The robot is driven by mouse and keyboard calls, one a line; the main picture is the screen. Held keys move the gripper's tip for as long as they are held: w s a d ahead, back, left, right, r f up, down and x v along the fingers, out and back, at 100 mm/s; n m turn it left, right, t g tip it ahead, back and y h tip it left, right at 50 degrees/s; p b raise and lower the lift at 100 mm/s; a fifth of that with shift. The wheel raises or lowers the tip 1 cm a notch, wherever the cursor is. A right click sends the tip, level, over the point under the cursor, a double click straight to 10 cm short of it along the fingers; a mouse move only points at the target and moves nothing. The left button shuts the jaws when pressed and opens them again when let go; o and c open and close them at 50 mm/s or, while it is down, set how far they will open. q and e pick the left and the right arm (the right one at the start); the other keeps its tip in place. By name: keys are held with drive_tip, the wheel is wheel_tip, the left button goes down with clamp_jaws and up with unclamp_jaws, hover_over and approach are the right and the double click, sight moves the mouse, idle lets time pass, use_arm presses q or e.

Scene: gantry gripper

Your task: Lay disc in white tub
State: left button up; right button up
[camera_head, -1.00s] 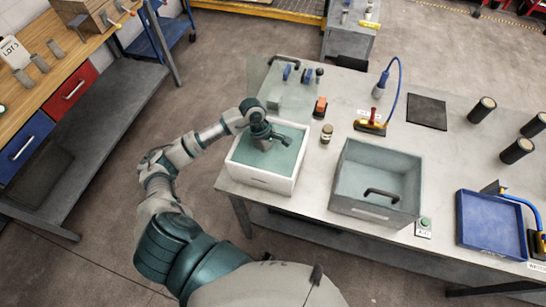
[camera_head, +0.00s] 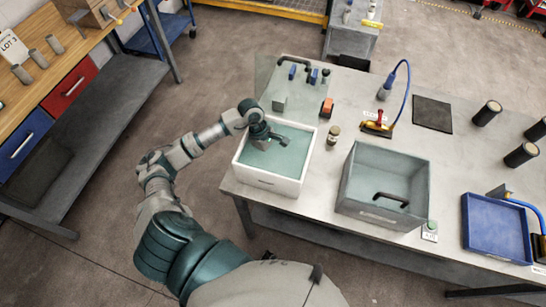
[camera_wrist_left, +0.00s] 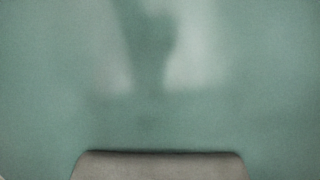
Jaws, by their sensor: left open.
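The white tub (camera_head: 266,181) stands at the left end of the grey table, with a flat green surface inside it. My left gripper (camera_head: 264,146) is over or inside the tub, pointing down, and is open. In the left wrist view a grey part of the gripper shows at the bottom edge, in front of the blurred green surface with a dark shadow or reflection. I cannot make out the disc in either view. My right gripper is not in view.
Behind the tub is a clear panel with a black handle (camera_head: 292,60). A blue tray (camera_head: 494,226) lies at the right.

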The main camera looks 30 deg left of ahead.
sight(274, 157)
use_arm(q)
drive_tip(key=b+v, duration=0.1)
drive_tip(key=v, duration=0.4)
drive_tip(key=shift+w+d, duration=0.1)
drive_tip(key=shift+d, duration=0.05)
drive_tip(key=v, duration=0.7)
drive_tip(key=shift+r+b, duration=0.2)
drive_tip(key=shift+b, duration=0.1)
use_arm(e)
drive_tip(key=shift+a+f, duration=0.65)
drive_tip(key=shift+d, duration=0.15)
